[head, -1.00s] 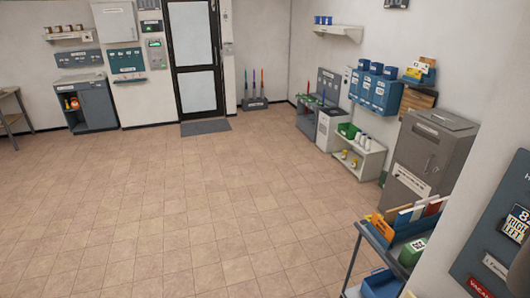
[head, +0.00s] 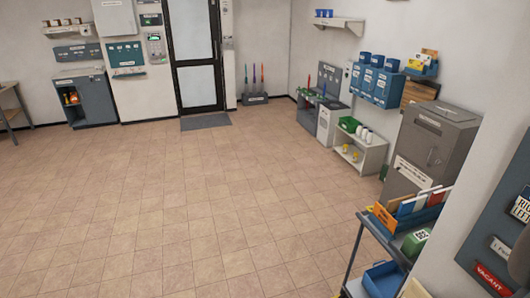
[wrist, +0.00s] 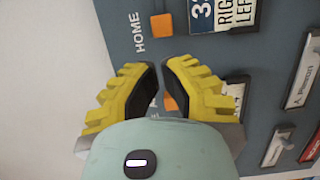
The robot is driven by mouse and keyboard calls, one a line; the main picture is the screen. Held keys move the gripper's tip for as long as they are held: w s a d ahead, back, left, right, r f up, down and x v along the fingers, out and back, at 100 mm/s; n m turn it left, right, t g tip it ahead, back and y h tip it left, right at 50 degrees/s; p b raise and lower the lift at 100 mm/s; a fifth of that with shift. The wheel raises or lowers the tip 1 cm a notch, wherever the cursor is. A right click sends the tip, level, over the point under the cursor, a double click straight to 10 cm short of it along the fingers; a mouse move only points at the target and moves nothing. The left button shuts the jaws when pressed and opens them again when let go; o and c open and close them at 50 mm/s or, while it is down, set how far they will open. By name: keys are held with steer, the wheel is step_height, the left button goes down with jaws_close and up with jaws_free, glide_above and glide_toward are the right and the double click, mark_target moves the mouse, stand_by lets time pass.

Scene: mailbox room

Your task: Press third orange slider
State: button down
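A blue-grey wall panel marked HOME shows in the wrist view (wrist: 192,60), with one orange slider (wrist: 162,25) beside that word. A second orange slider (wrist: 170,103) shows partly behind my fingers. Which one is the third cannot be told, as the fingers hide part of the column. My gripper (wrist: 160,84), with yellow fingers and black pads, is in front of the panel. A narrow gap shows between its pads, and nothing is held. Contact with the panel cannot be told. In the head view the panel (head: 487,240) is cut off at the right edge.
The panel also bears number cards and a red VACANT sign (head: 492,280). A cart (head: 350,255) with folders stands left of it. Grey cabinet (head: 428,150), shelf (head: 372,165) and blue mailboxes (head: 378,88) line the right wall. The tiled floor (head: 190,210) is clear.

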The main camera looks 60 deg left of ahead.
steer(key=shift+a+p+x, duration=0.25)
steer(key=shift+p+x, duration=0.6)
steer(key=shift+x, duration=1.25)
steer(key=shift+w+r, duration=0.15)
steer(key=s+d+p, duration=0.1)
steer(key=d, duration=0.4)
steer(key=shift+s+d, duration=0.35)
steer(key=shift+s, duration=0.05)
